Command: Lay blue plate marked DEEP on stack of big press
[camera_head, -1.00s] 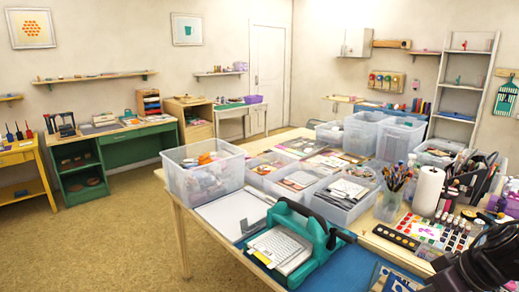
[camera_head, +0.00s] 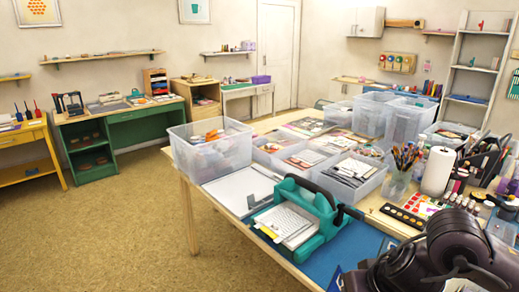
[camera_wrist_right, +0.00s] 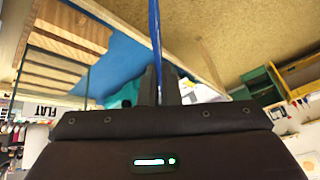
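In the right wrist view, my right gripper (camera_wrist_right: 160,84) is shut on a thin blue plate (camera_wrist_right: 155,35), seen almost edge-on. Its DEEP mark cannot be read from this angle. In the head view, my right arm fills the lower right corner; its fingertips and the plate cannot be made out there. The big teal press (camera_head: 322,206) with a dark handle stands on the near table, and a stack of pale plates (camera_head: 285,222) lies in it. The press (camera_wrist_right: 124,95) and pale stack (camera_wrist_right: 203,93) show partly behind my fingers in the wrist view. My left gripper is out of view.
A blue mat (camera_head: 358,243) lies right of the press. Clear tubs (camera_head: 212,152) and trays stand behind it, with paints (camera_head: 403,217) and a paper roll (camera_head: 437,172) to the right. The wrist view shows a wooden rack (camera_wrist_right: 72,28) and a FLAT label (camera_wrist_right: 46,110).

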